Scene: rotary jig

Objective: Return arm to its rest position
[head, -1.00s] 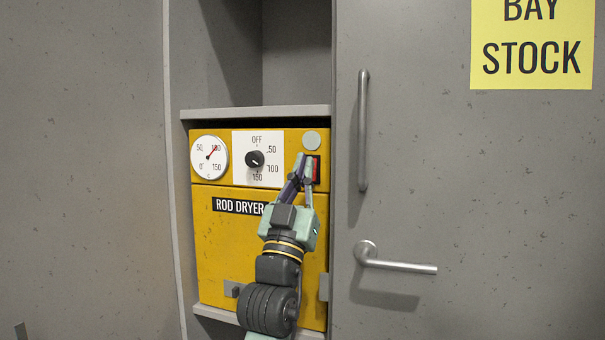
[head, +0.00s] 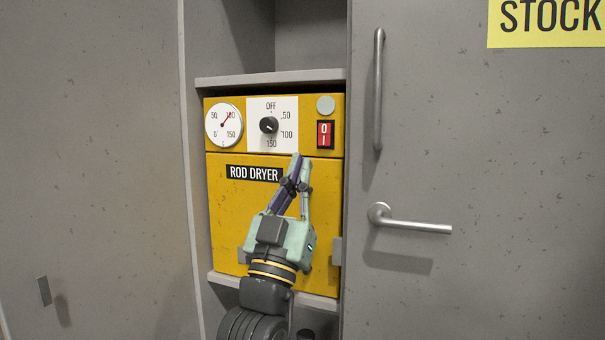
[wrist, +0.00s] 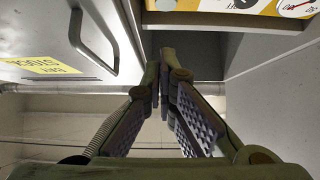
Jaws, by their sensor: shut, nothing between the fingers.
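My gripper (head: 299,172) is shut and empty in the head view, in front of the yellow rod dryer (head: 225,218). Its fingertips point up, just below the red rocker switch (head: 325,134), and look apart from it. In the wrist view my gripper (wrist: 163,72) shows its two fingers meeting at the tips with nothing between them. My arm comes up from the bottom of the head view and covers part of the dryer's lower front.
The dryer sits in a grey cabinet bay with a shelf edge (head: 270,78) above it. A lever handle (head: 415,224) and a vertical bar handle (head: 378,90) stick out on the right. A dial (head: 268,125) and gauge (head: 223,125) are on the dryer's upper panel.

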